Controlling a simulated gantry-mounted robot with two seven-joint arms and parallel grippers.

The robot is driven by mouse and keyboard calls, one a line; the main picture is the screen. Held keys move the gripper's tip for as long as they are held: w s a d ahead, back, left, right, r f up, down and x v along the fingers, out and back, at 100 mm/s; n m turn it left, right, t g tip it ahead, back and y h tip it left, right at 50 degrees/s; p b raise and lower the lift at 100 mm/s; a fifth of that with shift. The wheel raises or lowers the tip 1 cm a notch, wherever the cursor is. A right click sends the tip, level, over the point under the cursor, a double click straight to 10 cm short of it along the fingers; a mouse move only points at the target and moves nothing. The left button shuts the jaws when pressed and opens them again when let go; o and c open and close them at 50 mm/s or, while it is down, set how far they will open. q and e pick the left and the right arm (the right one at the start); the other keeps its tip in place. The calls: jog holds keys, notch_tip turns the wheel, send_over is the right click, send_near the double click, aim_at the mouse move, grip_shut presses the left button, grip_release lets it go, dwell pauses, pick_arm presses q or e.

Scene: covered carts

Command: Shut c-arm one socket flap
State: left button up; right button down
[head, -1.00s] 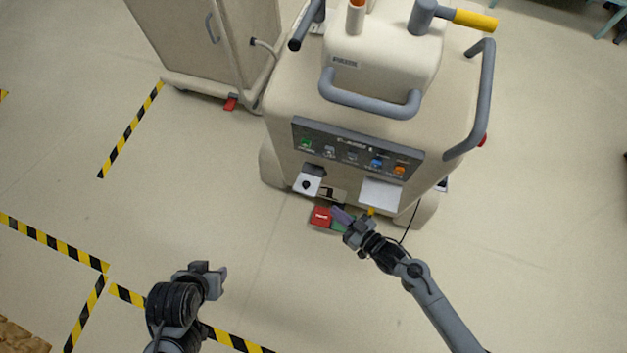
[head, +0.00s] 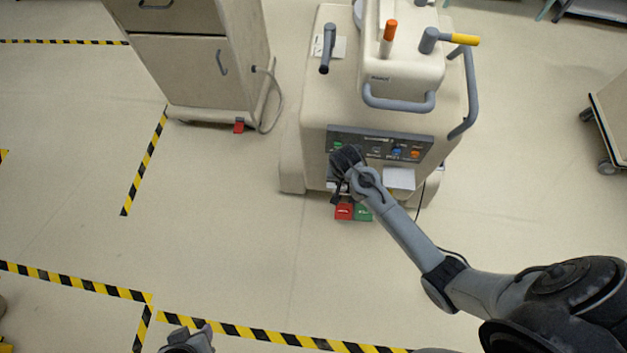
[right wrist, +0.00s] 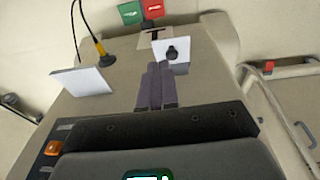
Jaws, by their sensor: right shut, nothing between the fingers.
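The C-arm cart (head: 300,150) is a beige cabinet with a dark panel (head: 420,138). Below the panel a plain white flap (head: 398,178) sticks out; it also shows in the right wrist view (right wrist: 80,83). A second white flap with a dark round knob (right wrist: 182,63) is in the right wrist view; my right arm mostly hides it in the head view. My right gripper (right wrist: 159,66) is shut and empty, its purple fingertips over that flap's edge; I cannot tell if they touch. It is in front of the cart in the head view (head: 338,196). My left gripper (head: 190,336) is at the bottom edge, its fingers unclear.
A red pedal (head: 344,211) and a green pedal (head: 363,213) are at the cart's foot. A yellow-tipped cable (right wrist: 101,50) hangs beside the plain flap. A beige cabinet (head: 185,75) stands left. Striped tape (head: 250,331) crosses the open floor.

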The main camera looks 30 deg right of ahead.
jog(key=w+d+r, duration=0.2)
jog(key=w+r, duration=0.1)
jog(key=r, duration=0.1)
jog(key=shift+t, duration=0.4)
jog(key=f+b, duration=0.1)
jog(key=f, duration=0.2)
jog(key=w+f+b, duration=0.1)
jog(key=f, duration=0.3)
jog(key=f+b, duration=0.2)
jog(key=f, duration=0.2)
jog(key=shift+w+d+f, duration=0.15)
jog(key=shift+w+f, duration=0.05)
jog(key=shift+f, duration=0.05)
jog(key=shift+s+f, duration=0.1)
jog(key=shift+f, duration=0.4)
pick_arm(q)
jog(key=f, duration=0.1)
jog(key=d+f, duration=0.1)
jog(key=f, duration=0.1)
jog(key=shift+d+f, duration=0.25)
jog(key=shift+d, duration=0.1)
jog(key=shift+d, duration=0.1)
